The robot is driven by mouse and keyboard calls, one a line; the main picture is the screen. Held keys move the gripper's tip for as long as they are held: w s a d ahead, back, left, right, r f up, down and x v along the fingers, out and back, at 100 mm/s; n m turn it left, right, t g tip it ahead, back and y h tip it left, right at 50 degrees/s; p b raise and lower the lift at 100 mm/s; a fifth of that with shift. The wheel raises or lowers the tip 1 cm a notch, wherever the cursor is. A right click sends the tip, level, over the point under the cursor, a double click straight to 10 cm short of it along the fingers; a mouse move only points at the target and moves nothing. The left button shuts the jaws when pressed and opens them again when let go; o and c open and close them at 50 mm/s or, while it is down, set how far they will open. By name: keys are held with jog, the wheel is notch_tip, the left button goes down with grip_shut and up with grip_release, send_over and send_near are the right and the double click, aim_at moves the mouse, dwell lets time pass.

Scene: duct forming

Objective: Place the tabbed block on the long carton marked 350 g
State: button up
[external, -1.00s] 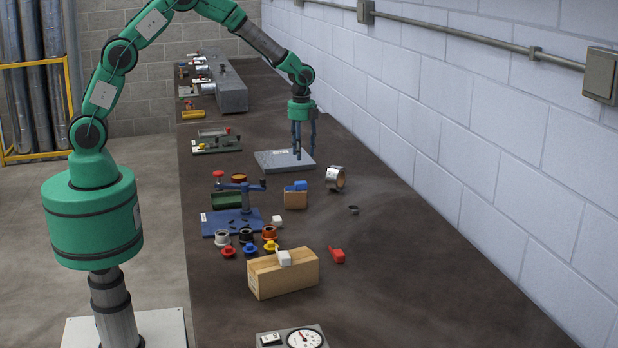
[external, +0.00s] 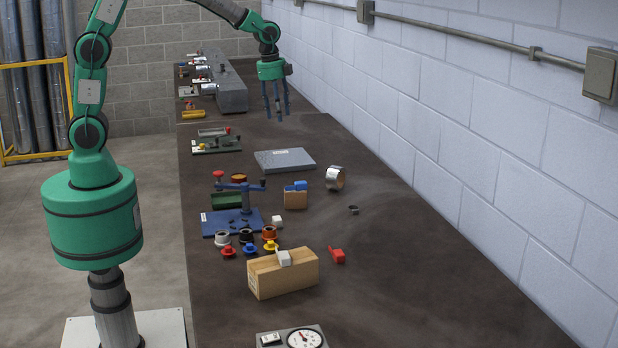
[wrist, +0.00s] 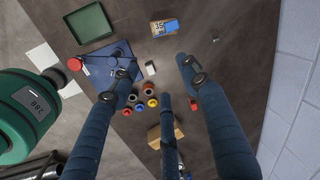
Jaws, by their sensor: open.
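A long brown carton (external: 270,279) lies near the front of the bench, with a white tabbed block (external: 284,258) resting on its top. In the wrist view the long carton (wrist: 154,134) is partly hidden by a finger. A smaller carton (external: 294,202) further back carries a blue tabbed block (external: 299,186); in the wrist view its face shows "35", the rest unreadable. A red tabbed block (external: 338,256) lies on the bench right of the long carton. My gripper (external: 276,116) is open and empty, raised high beyond the grey plate, well away from both cartons.
A grey plate (external: 285,160) lies on the bench. A blue fixture (external: 230,222), a small white block (external: 277,221), several coloured rings and knobs, a silver roll (external: 335,178) and a dial gauge (external: 304,339) stand around. The right side of the bench is mostly clear.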

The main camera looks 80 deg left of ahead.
jog(key=s+d+r+n+t, duration=0.1)
jog(key=s+d+r+n, duration=0.15)
jog(key=s+r, duration=0.55)
jog(key=s+d+r+n+t, duration=0.1)
jog(key=s+r+n, duration=0.4)
jog(key=s, duration=0.6)
jog(key=s+d+r+n+t, duration=0.1)
jog(key=s+n, duration=0.4)
jog(key=s, duration=1.2)
jog(key=shift+n+t, duration=0.35)
jog(key=shift+t, duration=0.25)
jog(key=shift+s, duration=0.1)
notch_tip(320, 180, down, 6)
jog(key=b, duration=0.6)
